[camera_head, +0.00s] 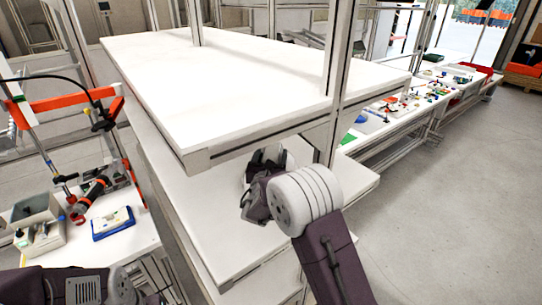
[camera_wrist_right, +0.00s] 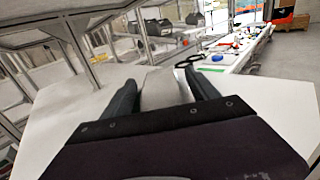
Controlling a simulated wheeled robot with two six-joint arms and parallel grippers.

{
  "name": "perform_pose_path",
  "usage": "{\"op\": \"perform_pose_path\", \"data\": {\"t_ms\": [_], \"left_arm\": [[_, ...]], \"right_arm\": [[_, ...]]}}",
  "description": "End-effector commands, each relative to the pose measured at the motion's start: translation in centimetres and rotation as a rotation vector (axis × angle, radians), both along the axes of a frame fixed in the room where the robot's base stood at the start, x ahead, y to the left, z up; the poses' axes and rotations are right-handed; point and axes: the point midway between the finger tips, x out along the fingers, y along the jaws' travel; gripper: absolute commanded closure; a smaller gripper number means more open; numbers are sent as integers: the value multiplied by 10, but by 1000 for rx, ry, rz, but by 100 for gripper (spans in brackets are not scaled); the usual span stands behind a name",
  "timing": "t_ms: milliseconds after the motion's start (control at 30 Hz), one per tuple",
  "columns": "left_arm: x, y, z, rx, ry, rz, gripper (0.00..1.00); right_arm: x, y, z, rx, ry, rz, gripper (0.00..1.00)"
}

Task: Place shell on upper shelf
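The white upper shelf (camera_head: 140,80) fills the upper middle of the head view. A white lower shelf (camera_head: 185,205) lies beneath it. My right gripper (camera_head: 266,160) reaches in between the two levels near the right end, below the upper shelf's front edge. In the right wrist view its two dark fingers (camera_wrist_right: 165,90) stand apart. A pale grey-white piece (camera_wrist_right: 166,88), perhaps the shell, shows between them; I cannot tell whether they touch it. A rounded white surface (camera_head: 290,158) also shows beside the gripper in the head view, partly hidden. My left gripper is out of view.
An upright post (camera_head: 335,75) stands at the upper shelf's right end, close to my right arm. A side table at left holds a grey bin (camera_head: 38,210) and a blue-and-white box (camera_head: 112,223). A long bench (camera_head: 400,118) with small parts runs at right. The upper shelf's top is clear.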

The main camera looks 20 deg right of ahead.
Motion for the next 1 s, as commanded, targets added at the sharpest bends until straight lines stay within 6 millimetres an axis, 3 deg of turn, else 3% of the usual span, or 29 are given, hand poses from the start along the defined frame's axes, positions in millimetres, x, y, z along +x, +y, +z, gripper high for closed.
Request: {"op": "perform_pose_path", "data": {"t_ms": [167,633,800,1000], "left_arm": [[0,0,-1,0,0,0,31],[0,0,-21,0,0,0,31],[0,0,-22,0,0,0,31],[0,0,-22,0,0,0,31]], "right_arm": [[-8,5,1,0,1,3,31],[-97,47,1,1,0,3,31],[-108,51,2,0,0,1,31],[-109,51,2,0,0,0,31]]}}
